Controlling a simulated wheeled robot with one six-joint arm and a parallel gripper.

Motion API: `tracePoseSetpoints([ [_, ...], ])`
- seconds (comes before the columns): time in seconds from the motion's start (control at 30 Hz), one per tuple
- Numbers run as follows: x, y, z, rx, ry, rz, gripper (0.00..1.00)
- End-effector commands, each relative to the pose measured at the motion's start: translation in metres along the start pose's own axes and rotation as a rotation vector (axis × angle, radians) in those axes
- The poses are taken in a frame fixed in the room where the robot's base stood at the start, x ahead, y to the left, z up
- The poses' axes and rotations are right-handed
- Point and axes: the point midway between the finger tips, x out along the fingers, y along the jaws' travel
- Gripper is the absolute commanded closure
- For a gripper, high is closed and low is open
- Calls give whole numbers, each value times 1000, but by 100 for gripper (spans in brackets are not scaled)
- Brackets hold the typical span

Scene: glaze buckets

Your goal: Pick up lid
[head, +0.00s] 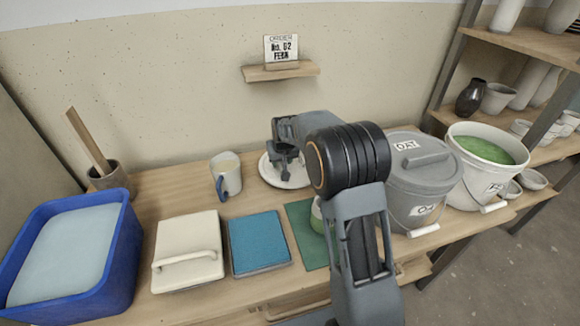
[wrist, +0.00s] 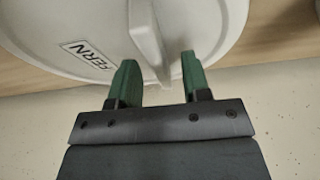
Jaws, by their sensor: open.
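The white lid (head: 296,181) lies at the back of the table near the wall, mostly hidden by my gripper in the head view. In the wrist view the lid (wrist: 210,25) carries a FERN label and a raised bar handle (wrist: 146,40). My gripper (wrist: 160,62) is open, its green fingers over the lid. The near end of the handle shows between the fingers, with a gap on each side. I cannot tell how far above the lid the fingertips are. In the head view my gripper (head: 287,163) is above the lid.
Right of my arm stand a grey lidded OAT bucket (head: 398,205) and an open white bucket (head: 455,185) of green glaze. A mug (head: 222,172) is left of the lid. A blue tub (head: 125,245), white slab (head: 188,235) and blue slab (head: 260,242) are in front.

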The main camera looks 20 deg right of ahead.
Motion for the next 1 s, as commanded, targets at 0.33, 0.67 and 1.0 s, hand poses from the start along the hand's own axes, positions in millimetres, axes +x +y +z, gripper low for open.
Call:
tracePoseSetpoints([
  [0.33,4,0,2,0,0,0,56],
  [0.67,4,0,2,0,0,0,68],
  [1.0,3,0,2,0,0,0,100],
])
